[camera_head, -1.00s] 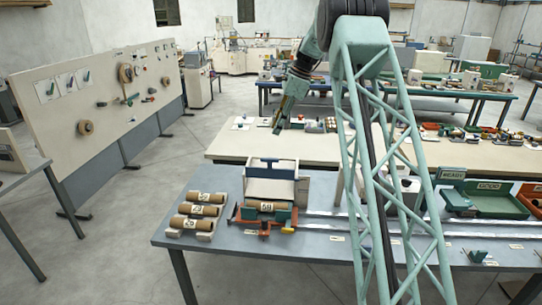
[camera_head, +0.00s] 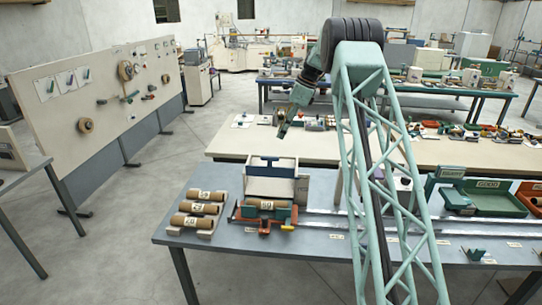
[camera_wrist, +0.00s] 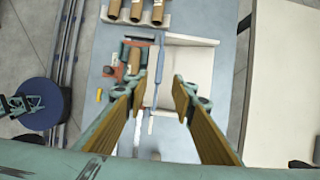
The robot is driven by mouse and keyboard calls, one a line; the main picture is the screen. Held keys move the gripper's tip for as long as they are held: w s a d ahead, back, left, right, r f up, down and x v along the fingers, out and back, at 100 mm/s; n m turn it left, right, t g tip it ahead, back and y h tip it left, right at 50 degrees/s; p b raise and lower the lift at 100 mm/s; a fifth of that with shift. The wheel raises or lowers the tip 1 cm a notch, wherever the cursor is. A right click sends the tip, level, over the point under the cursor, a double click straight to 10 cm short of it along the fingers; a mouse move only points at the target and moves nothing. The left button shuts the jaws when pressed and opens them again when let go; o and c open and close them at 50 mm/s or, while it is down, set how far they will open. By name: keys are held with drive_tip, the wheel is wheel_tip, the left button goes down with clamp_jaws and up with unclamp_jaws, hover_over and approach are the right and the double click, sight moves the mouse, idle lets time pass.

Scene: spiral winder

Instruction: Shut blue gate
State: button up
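The winder (camera_head: 271,185), a white box with an orange-red cradle at its front, stands on the near grey-blue table. A brown core labelled 59 lies in the cradle. In the wrist view a slim blue bar (camera_wrist: 158,54) runs along the cradle side of the white box (camera_wrist: 182,62). In the head view a dark blue T-shaped piece (camera_head: 270,161) stands up at the box top; I cannot tell whether it is the same part. My gripper (camera_wrist: 160,88) is open and empty, its fingers apart above the winder in the wrist view. In the head view my gripper (camera_head: 283,131) is raised, clear of the winder.
Several labelled brown cores (camera_head: 199,208) lie on a rack left of the winder. A cream table (camera_head: 225,145) with small parts lies behind. A tall white board (camera_head: 95,95) stands at left.

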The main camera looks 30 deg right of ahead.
sight(271, 157)
drive_tip(key=shift+f, duration=0.15)
drive_tip(key=shift+p+x, duration=0.35)
drive_tip(key=shift+x, duration=6.35)
drive_tip(key=shift+w+a, duration=0.1)
drive_tip(key=shift+a, duration=0.05)
clamp_jaws()
